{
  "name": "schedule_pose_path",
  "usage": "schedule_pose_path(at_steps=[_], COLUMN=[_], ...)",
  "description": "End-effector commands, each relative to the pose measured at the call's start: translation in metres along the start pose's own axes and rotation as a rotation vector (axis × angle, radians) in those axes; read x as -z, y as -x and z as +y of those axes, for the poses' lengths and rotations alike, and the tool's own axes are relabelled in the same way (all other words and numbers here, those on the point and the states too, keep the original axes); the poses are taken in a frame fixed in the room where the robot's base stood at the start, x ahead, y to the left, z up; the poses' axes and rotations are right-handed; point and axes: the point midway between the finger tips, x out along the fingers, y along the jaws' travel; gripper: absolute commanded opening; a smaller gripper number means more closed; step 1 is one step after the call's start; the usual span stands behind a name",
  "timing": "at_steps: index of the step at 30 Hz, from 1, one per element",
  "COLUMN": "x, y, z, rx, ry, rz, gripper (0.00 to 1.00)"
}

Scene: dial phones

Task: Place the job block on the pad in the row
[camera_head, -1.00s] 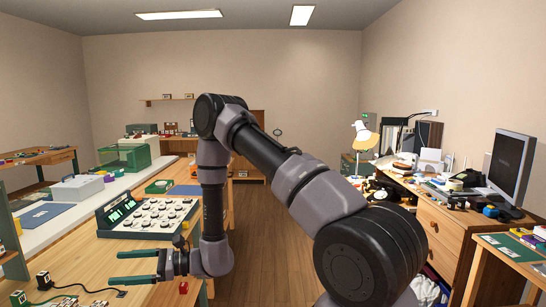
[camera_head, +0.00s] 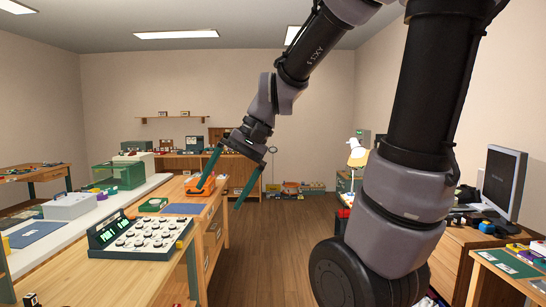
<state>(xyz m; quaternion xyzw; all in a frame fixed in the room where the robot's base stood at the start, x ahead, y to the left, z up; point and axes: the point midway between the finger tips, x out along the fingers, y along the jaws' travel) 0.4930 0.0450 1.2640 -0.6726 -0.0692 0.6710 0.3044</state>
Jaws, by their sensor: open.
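My gripper (camera_head: 221,196) is open and points down, its two dark green fingers spread wide with nothing seen between them. It hangs near the right edge of the wooden bench (camera_head: 213,214). An orange object (camera_head: 200,186) on the bench appears right behind its left finger; I cannot tell if they touch. A flat blue pad (camera_head: 183,209) lies on the bench below and left of the fingers. I cannot tell which thing is the job block, or whether this pad is the one in the row.
A panel with several round knobs and a lit display (camera_head: 140,237) stands on the near bench. A small green tray (camera_head: 153,204) is behind it. The wooden floor (camera_head: 285,240) is open in the middle.

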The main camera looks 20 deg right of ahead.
Motion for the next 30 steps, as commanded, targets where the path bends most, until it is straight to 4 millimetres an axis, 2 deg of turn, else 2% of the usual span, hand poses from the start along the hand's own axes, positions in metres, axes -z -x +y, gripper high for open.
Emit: schedule_pose_path(at_steps=[1,6,9,12,16,30], x=[0.001,0.004,0.005,0.004,0.004,0.004], y=[0.019,0.070,0.091,0.103,0.109,0.108], z=[0.010,0.040,0.050,0.056,0.059,0.059], rx=[-0.020,-0.090,-0.115,-0.129,-0.136,-0.135], ry=[0.031,0.096,0.121,0.134,0.138,0.139], rz=[0.100,0.378,0.492,0.558,0.587,0.584], gripper=[0.97,0.97,0.97,0.97,0.97,0.97])
